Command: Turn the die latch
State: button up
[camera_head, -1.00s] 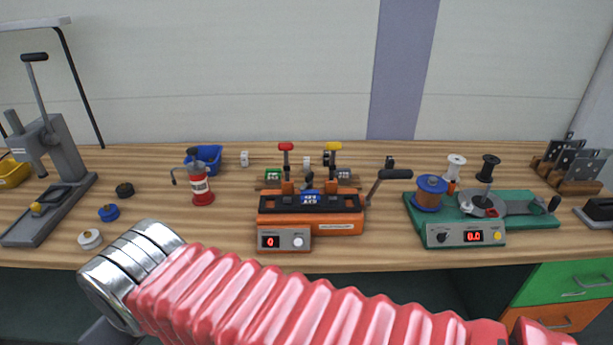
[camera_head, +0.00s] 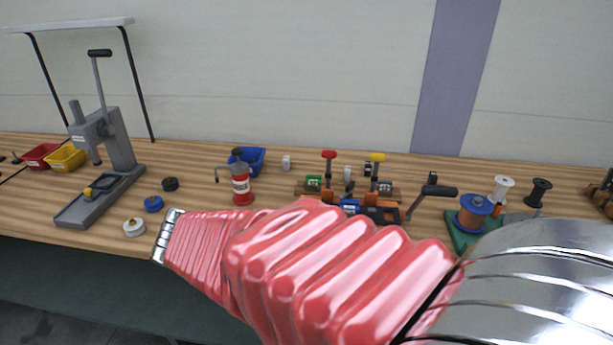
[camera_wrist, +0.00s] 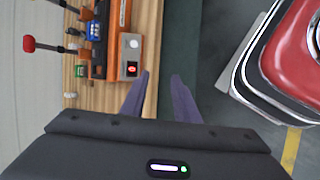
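I cannot tell for certain which part is the die latch. An orange machine (camera_head: 383,213) stands on the bench right of centre in the head view, mostly hidden behind my pink arm. A red-knobbed lever (camera_head: 329,156) and a yellow-knobbed lever (camera_head: 377,158) rise behind it. In the wrist view the orange machine (camera_wrist: 114,38), with its panel and red display, lies at upper left; the red knob (camera_wrist: 29,43) is further left. My gripper (camera_wrist: 160,75) shows two purple fingers, apart and with nothing between them, over the bench's front edge. It is not visible in the head view.
A green-based device (camera_head: 462,235) is at right, partly behind my arm. In the wrist view a red and dark object (camera_wrist: 290,60) fills the upper right.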

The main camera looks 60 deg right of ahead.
jog(key=s+d+n+g+h, duration=0.1)
jog(key=d+n+g+h, duration=0.15)
jog(key=d, duration=0.55)
jog(key=n+t+h, duration=0.3)
jog(key=n+h, duration=0.5)
jog(key=n, duration=0.4)
send_near(346, 189)
jog(key=shift+w+a+r, duration=0.1)
jog(key=shift+w+a, duration=0.05)
jog(key=shift+a, duration=0.75)
jog(key=d, duration=0.9)
jog(key=s+d, duration=0.1)
jog(key=d, duration=0.3)
jog(key=shift+d, duration=0.4)
jog(key=shift+c, duration=0.4)
